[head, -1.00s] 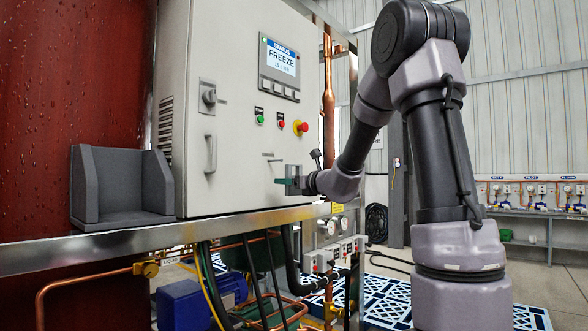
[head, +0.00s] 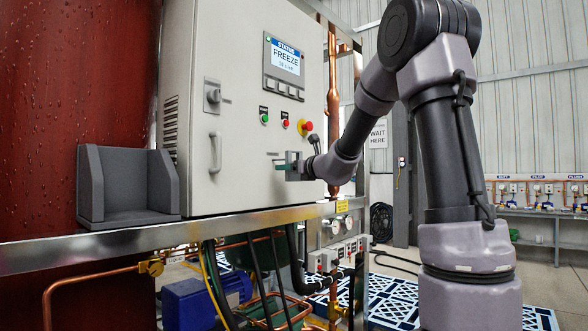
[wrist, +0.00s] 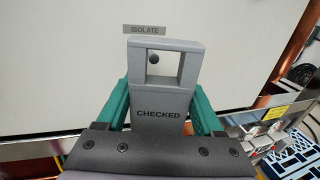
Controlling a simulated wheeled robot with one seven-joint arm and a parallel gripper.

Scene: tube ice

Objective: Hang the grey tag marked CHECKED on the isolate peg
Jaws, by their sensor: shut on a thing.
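The grey tag marked CHECKED (wrist: 158,104) is upright in the wrist view, with a square opening near its top. My gripper (wrist: 158,108) is shut on the tag, its green fingers on both sides. The isolate peg (wrist: 153,59) shows as a small dark round end framed by the opening, left of its middle. I cannot tell whether the tag is around the peg or still in front of it. The ISOLATE label (wrist: 147,30) is just above the tag. In the head view my gripper (head: 285,166) is close to the cabinet door; the peg is not clear there.
The pale cabinet (head: 235,130) carries a handle (head: 215,152), a knob (head: 213,96), buttons and a red emergency stop (head: 306,126) above my gripper. A steel rail (head: 190,229) runs below. A dark open holder (head: 130,215) stands at left. Copper pipe (head: 333,90) rises behind my wrist.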

